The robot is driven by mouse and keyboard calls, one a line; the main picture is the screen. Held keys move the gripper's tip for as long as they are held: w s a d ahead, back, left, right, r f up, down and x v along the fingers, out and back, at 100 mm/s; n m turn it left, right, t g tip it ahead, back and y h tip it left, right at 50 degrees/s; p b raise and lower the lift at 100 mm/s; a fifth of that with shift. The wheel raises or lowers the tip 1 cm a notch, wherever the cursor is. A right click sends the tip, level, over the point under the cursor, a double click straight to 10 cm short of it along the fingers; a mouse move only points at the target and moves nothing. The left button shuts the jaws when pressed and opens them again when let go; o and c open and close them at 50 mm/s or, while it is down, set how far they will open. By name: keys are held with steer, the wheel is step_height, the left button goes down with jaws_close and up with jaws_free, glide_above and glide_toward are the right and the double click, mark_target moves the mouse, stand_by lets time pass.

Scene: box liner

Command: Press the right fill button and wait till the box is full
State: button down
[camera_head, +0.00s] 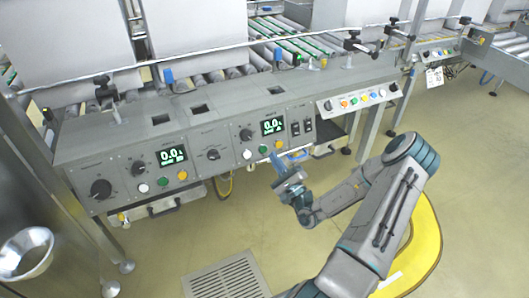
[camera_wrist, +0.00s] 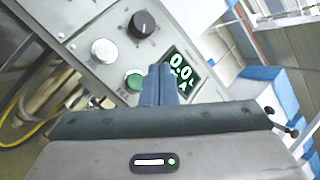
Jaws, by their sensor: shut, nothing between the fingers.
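The grey control panel (camera_head: 215,135) carries two similar sections. The right section has a lit display (camera_head: 272,126) reading 0.0, a black knob (camera_head: 246,135), and a row of white (camera_head: 247,154), green (camera_head: 263,149) and orange (camera_head: 279,144) buttons. In the wrist view, the green button (camera_wrist: 133,80) shows just left of my fingertips, with the white button (camera_wrist: 104,50) and knob (camera_wrist: 142,24) above it. My gripper (camera_head: 276,160) is shut and empty, with blue fingers (camera_wrist: 162,72) close to the panel's right section. Contact with a button cannot be told. The fingers partly cover the display (camera_wrist: 184,70).
The left section has its own display (camera_head: 173,156), also reading 0.0. Large pale boxes (camera_head: 195,25) stand on the roller conveyor behind the panel. A strip of coloured buttons (camera_head: 356,101) sits at the right. The floor in front is clear around a grate (camera_head: 228,278).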

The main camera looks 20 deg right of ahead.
mark_target(263, 149)
steer(key=shift+w+a+f, duration=0.1)
steer(key=shift+w+f, duration=0.15)
steer(key=shift+w, duration=0.4)
steer(key=shift+w+d+f, duration=0.1)
steer(key=shift+w+f, duration=0.1)
steer(key=shift+w, duration=0.45)
steer(key=shift+w+a+f, duration=0.1)
steer(key=shift+w+f, duration=0.15)
steer(key=shift+w, duration=0.4)
